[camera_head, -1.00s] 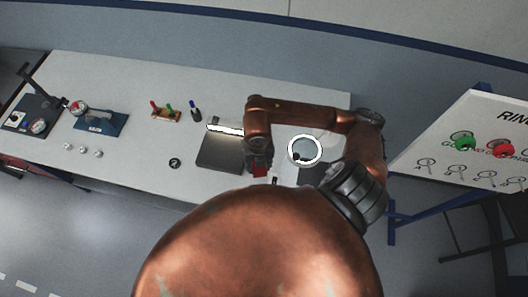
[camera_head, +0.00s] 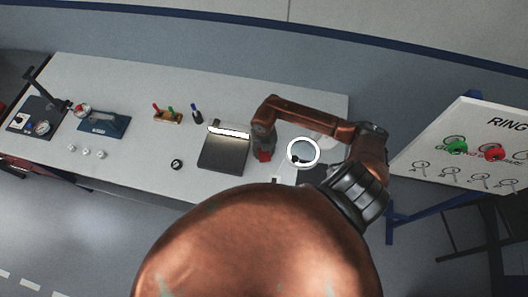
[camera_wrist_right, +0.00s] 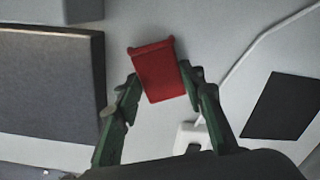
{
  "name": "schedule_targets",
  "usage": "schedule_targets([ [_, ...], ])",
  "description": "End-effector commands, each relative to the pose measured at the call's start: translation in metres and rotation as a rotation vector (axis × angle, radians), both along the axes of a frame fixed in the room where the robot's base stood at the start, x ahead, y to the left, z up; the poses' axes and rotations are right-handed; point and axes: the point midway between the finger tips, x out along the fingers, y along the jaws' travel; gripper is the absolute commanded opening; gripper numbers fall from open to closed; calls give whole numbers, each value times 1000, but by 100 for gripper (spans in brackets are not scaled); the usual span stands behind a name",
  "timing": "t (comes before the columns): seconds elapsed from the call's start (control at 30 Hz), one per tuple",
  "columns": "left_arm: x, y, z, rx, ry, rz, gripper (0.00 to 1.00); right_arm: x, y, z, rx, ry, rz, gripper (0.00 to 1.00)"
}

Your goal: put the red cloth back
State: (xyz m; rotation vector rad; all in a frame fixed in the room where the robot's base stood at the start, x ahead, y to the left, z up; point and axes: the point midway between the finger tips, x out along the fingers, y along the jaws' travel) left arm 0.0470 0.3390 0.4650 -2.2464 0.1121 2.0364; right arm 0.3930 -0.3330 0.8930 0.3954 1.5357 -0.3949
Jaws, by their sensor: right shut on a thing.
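The red cloth (camera_wrist_right: 158,72) is a small folded piece in the right wrist view. My right gripper (camera_wrist_right: 160,78) is shut on it, one green finger at each side. My left gripper is not in view.
The dark plate (camera_head: 222,155) with a bright bar lies left of the gripper. A ring lamp (camera_head: 303,152) is close on the right. A small white piece (camera_wrist_right: 193,136) and a dark square (camera_wrist_right: 283,106) lie nearby.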

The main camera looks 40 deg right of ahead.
Motion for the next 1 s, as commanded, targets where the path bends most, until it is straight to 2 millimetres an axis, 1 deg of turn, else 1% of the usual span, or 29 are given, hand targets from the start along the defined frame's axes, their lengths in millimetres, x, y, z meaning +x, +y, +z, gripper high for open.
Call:
schedule_targets([
  [0.07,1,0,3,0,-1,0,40,0,0,-3,0,0,0,14],
  [0.3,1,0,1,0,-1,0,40,0,0,-5,0,-1,1,14],
  [0.43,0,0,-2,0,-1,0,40,0,0,-9,-1,0,1,14],
  [0.47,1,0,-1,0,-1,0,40,0,0,-8,-1,0,1,39],
  [0.5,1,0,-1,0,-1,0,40,0,0,-8,0,0,1,42],
  [0.7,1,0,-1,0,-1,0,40,0,0,-8,0,-1,0,54],
  [1.0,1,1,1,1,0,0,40,0,0,-5,0,-1,0,54],
])
